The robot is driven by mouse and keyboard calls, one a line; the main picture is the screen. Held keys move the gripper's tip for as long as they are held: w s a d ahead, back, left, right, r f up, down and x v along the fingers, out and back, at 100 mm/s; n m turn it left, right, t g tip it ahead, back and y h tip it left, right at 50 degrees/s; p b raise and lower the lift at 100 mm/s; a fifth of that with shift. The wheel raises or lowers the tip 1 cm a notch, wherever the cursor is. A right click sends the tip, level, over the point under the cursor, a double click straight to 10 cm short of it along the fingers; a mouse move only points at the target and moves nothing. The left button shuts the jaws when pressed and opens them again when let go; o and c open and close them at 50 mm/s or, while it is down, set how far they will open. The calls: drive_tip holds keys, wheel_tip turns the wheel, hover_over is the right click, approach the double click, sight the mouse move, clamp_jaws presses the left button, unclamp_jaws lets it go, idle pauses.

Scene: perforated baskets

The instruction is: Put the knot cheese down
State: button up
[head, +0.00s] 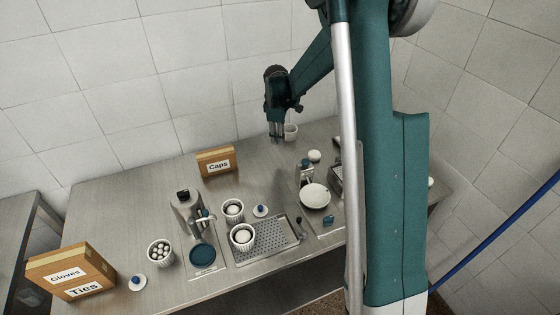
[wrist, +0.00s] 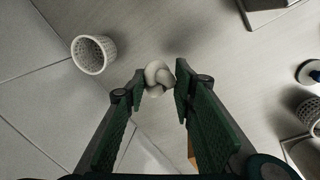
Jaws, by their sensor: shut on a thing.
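The knot cheese (wrist: 158,77), a small white knotted ball, sits between the fingertips of my gripper (wrist: 161,84) in the wrist view. The green fingers are shut on it. In the head view my gripper (head: 276,136) points down over the back of the steel table (head: 125,207), and the cheese in it is too small to make out. An empty white perforated basket (wrist: 90,54) stands to the left of the cheese in the wrist view. What seems to be the same basket (head: 291,131) shows just right of my gripper in the head view.
A Caps box (head: 216,162) stands left of my gripper. A white ball (head: 314,155) and a white round dish (head: 314,196) are to the right. Baskets with white balls (head: 242,237) stand by a perforated tray (head: 283,240). A Gloves and Ties box (head: 72,270) is front left.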

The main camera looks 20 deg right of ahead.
drive_tip(key=shift+d+f, duration=0.1)
drive_tip(key=shift+c, duration=0.2)
hover_over(280, 158)
drive_tip(key=shift+s+f, duration=0.2)
drive_tip(key=shift+f, duration=2.8)
drive_tip(key=shift+f, duration=0.15)
drive_tip(key=shift+f, duration=1.75)
drive_tip(key=shift+f+b, duration=0.15)
drive_tip(key=shift+b, duration=0.2)
drive_tip(key=o, duration=0.9)
drive_tip(key=shift+s+a+r+p, duration=0.15)
drive_tip(key=shift+s+a+r, duration=0.15)
drive_tip(key=shift+r, duration=1.75)
drive_tip(key=shift+s+a+r+p, duration=0.15)
drive_tip(key=shift+s+r, duration=0.1)
drive_tip(key=shift+r, duration=1.75)
drive_tip(key=shift+s+a+r+p, duration=0.15)
drive_tip(key=shift+s+a+r, duration=0.15)
drive_tip(key=shift+r, duration=1.75)
